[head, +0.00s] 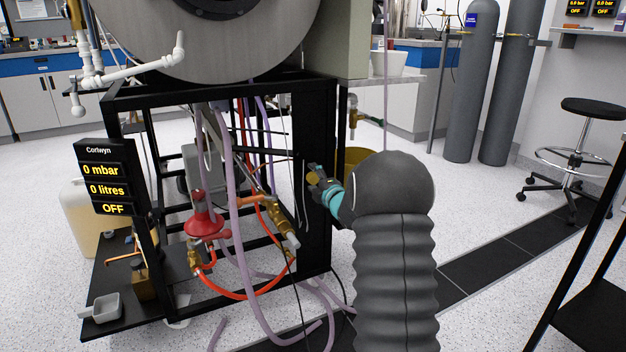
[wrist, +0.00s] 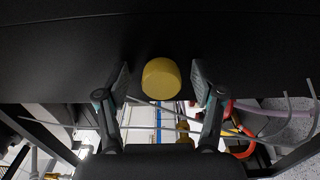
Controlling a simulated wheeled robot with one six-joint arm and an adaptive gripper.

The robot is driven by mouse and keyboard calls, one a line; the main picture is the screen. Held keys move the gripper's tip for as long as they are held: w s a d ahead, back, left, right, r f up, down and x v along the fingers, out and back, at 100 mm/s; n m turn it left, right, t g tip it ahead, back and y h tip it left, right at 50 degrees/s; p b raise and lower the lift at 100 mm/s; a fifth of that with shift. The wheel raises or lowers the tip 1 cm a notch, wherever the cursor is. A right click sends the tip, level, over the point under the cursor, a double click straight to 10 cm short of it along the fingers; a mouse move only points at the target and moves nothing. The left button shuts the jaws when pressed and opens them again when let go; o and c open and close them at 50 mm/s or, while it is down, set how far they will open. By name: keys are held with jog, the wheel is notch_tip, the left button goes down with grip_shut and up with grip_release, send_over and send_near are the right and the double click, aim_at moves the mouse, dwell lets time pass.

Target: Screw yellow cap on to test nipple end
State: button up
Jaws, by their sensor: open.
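The yellow cap (wrist: 161,77) shows in the wrist view between the two fingers of my gripper (wrist: 159,84), with a gap on each side. My gripper is open. The cap appears against a black surface; I cannot tell whether it touches it. In the head view, my gripper (head: 318,184) is beside the black frame's right upright, with a yellowish piece at its tips. A brass fitting with a pale end (head: 290,238) hangs inside the frame, left of and below my gripper. I cannot tell for sure whether it is the test nipple.
The black frame (head: 312,225) carries a large round chamber (head: 215,50). A red regulator (head: 205,218), orange hose (head: 240,296) and purple hoses (head: 238,215) fill the space inside it. The floor to the right is open up to a stool (head: 590,108).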

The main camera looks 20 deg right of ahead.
jog(key=n, duration=0.4)
grip_shut()
dwell(0.4)
jog(key=m+p, duration=0.1)
jog(key=m, duration=0.3)
jog(key=shift+r, duration=0.1)
jog(key=m+p, duration=0.1)
jog(key=m, duration=0.3)
jog(key=shift+m, duration=0.4)
jog(key=shift+m+p, duration=0.45)
jog(key=shift+m, duration=0.95)
